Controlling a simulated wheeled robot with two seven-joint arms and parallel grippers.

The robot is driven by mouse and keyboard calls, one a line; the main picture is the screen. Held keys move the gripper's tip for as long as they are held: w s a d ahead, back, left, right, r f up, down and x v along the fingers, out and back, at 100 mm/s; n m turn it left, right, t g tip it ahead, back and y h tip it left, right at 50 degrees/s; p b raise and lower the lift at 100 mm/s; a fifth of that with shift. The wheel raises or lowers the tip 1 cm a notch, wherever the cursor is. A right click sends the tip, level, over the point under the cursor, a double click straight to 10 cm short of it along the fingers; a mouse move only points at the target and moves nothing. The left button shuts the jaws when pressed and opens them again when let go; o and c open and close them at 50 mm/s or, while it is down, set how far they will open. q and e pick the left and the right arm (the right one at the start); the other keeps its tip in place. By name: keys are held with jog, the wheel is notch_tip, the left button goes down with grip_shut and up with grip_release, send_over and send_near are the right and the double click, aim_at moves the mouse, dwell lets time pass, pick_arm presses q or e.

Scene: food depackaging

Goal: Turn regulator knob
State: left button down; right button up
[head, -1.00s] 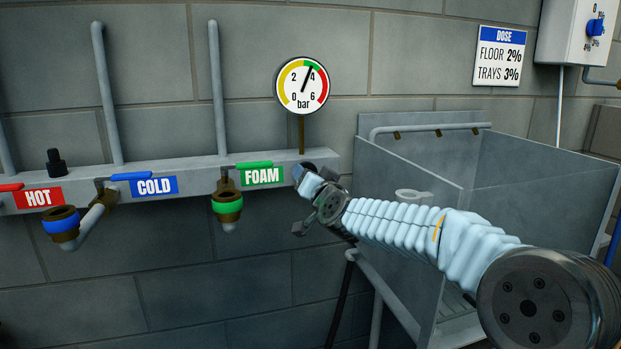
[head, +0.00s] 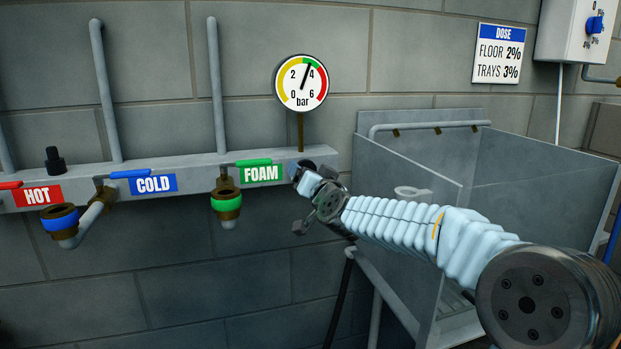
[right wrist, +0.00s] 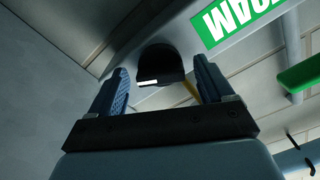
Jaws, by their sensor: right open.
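The regulator knob (right wrist: 160,66) is dark and round with a white mark, on the grey manifold's underside or front in the right wrist view. It sits between the two blue fingers of my right gripper (right wrist: 160,88). The fingers stand apart with a gap on each side of the knob. In the head view my right gripper (head: 304,177) is at the manifold's right end, just right of the green FOAM label (head: 262,174), and largely hides the knob. The pressure gauge (head: 301,83) above has its needle in the green band, between 2 and 4 bar. My left gripper is not in view.
The manifold (head: 160,166) carries red, blue and green lever valves with HOT, COLD and FOAM labels. The green-ringed FOAM outlet (head: 227,203) hangs left of my gripper. A grey sink (head: 420,165) stands behind my right arm. A dose dial box (head: 575,32) is upper right.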

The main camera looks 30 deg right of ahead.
jog(key=v, duration=1.4)
jog(key=shift+b, duration=0.3)
jog(key=shift+w, duration=0.1)
